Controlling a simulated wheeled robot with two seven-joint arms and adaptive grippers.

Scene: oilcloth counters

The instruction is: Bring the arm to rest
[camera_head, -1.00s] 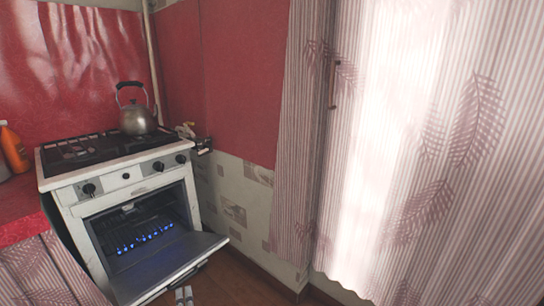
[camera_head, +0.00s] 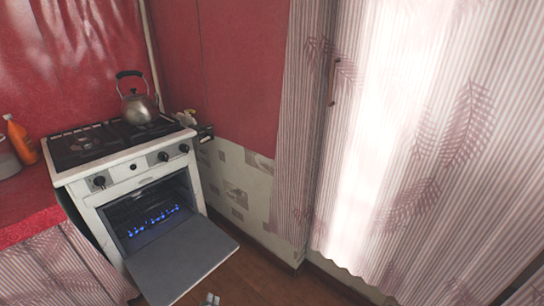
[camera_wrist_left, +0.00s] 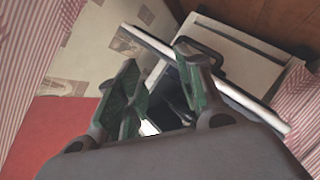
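The white gas stove (camera_head: 128,166) stands at the left in the head view. Its oven door (camera_head: 185,262) is folded down and open, with blue flames (camera_head: 155,217) burning inside. Only the tips of a gripper (camera_head: 210,299) show at the bottom edge, just in front of the door; this looks like my left gripper. In the left wrist view my left gripper (camera_wrist_left: 158,88) has its two green-padded fingers apart with nothing seen between them. White panels and a dark handle show beyond the fingers. My right gripper is not seen.
A metal kettle (camera_head: 138,108) stands on the stove top. An orange bottle (camera_head: 21,140) stands on the red counter (camera_head: 30,198) at the left. Striped curtains (camera_head: 440,150) fill the right side. Some brown floor (camera_head: 255,278) is clear right of the oven door.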

